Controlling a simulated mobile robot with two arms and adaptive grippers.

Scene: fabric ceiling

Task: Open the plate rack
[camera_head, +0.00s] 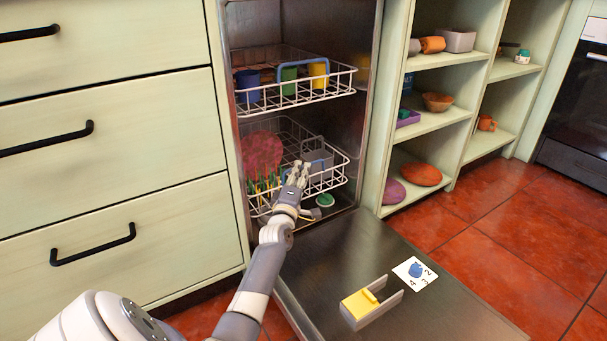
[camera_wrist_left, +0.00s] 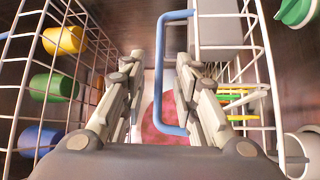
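The dishwasher's lower white wire rack (camera_head: 338,180) holds a red plate (camera_head: 262,150), a grey container (camera_head: 315,152) and coloured tines, so it looks like the plate rack. It has a blue handle (camera_head: 322,162) at its front. My left gripper (camera_head: 299,170) is at this handle. In the left wrist view the gripper (camera_wrist_left: 160,65) is open, with the long bar of the blue handle (camera_wrist_left: 160,80) showing between its fingers. I cannot tell whether a finger touches the bar. My right gripper is in neither view.
The upper rack (camera_head: 335,85) holds blue, green and yellow cups. The dishwasher door (camera_head: 350,260) lies open below, carrying a grey-and-yellow holder (camera_head: 365,302) and a numbered card (camera_head: 414,273). Drawers (camera_head: 110,130) stand left, open shelves (camera_head: 435,122) right.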

